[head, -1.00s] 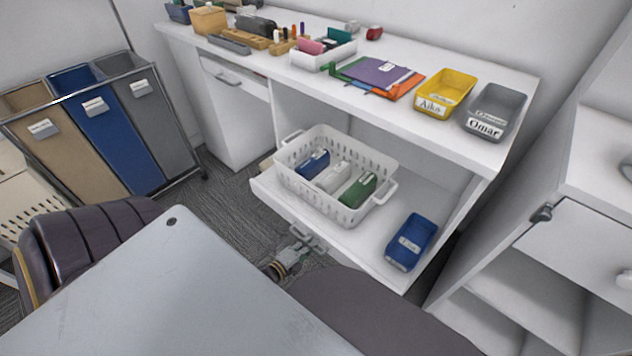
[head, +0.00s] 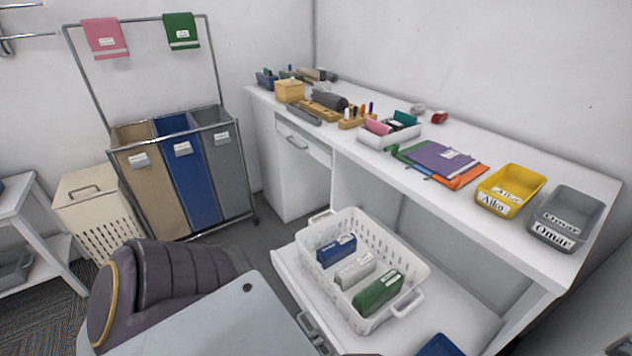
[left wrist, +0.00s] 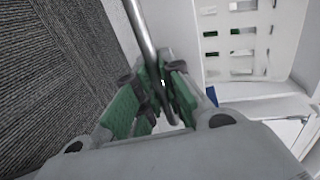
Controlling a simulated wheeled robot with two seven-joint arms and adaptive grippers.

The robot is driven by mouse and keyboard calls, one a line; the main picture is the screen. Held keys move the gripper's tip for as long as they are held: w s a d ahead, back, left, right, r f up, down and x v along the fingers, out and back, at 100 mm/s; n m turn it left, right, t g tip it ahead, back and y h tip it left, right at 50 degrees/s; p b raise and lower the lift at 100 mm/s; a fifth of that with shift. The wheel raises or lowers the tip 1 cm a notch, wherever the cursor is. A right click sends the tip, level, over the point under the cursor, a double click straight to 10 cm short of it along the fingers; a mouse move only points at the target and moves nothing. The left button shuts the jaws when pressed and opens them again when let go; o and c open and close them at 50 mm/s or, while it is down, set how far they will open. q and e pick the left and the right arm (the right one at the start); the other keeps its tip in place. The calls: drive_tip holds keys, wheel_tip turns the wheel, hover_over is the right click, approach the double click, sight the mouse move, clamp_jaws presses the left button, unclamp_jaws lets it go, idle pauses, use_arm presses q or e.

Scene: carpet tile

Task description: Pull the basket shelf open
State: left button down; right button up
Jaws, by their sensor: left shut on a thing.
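The basket shelf (head: 455,310) is a white pull-out board under the white desk, standing out past the desk's front. A white slotted basket (head: 408,262) sits on it, holding a blue, a light grey and a green packet. The shelf's grey handle (head: 313,328) is on its front edge, low in the head view. In the left wrist view, my left gripper (left wrist: 160,95) is shut on the handle's metal bar (left wrist: 143,32), which runs between its green-padded fingers. The basket (left wrist: 250,40) shows at upper right there. My right gripper is not in view.
A blue bin (head: 440,346) lies on the shelf's right part, cut off by the frame. Sorting bins (head: 185,180) stand at left. The desk top (head: 340,142) carries a yellow tray (head: 510,188) and other items.

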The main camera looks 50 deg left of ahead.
use_arm(q)
drive_tip(key=shift+d, duration=0.1)
drive_tip(key=c, duration=1.5)
unclamp_jaws()
drive_tip(key=shift+s, duration=0.1)
drive_tip(key=shift+v, duration=5.9)
drive_tip(key=shift+s, duration=0.15)
